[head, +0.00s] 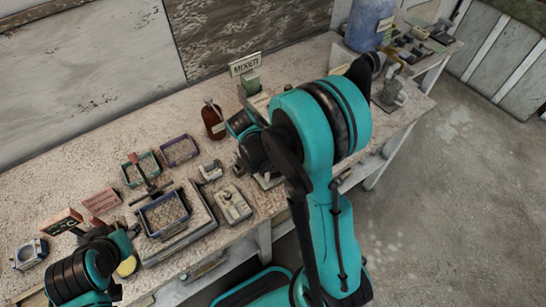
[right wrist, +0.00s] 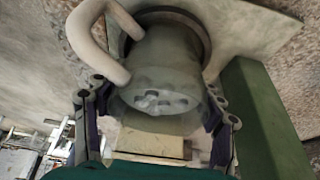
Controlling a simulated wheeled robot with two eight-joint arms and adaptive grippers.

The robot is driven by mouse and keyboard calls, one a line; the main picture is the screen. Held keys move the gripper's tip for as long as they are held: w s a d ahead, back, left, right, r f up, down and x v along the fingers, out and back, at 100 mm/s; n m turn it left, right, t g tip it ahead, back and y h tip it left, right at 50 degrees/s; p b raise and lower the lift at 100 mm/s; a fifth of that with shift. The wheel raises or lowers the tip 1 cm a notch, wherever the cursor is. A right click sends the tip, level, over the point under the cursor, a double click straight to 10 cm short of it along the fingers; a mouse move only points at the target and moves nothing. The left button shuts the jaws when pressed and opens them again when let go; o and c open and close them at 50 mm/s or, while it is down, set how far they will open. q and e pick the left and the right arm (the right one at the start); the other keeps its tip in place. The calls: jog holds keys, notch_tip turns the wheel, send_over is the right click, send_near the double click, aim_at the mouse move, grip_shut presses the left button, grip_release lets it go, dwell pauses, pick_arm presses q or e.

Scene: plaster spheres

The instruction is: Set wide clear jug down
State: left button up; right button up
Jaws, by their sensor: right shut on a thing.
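The wide clear jug (right wrist: 165,60) shows in the right wrist view as a grey see-through vessel with a thick curved handle on its left side. My right gripper (right wrist: 155,120) is shut on it, with one finger on each side of the body. I cannot tell whether the jug touches the surface behind it. In the head view my right arm covers the jug and the right fingertips. My left gripper (head: 122,245) is low at the left by the bench's front, away from the jug, and its fingers are too unclear to read.
A green block (right wrist: 265,125) stands close right of the jug in the wrist view. On the speckled bench (head: 90,155) are a brown bottle (head: 213,118), a blue tray of grit (head: 164,213) and a MIXED sign (head: 245,64). A blue drum (head: 368,22) stands at the far end.

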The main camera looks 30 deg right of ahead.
jog(key=shift+f, duration=0.1)
jog(key=o, duration=1.7)
jog(key=shift+c, duration=0.2)
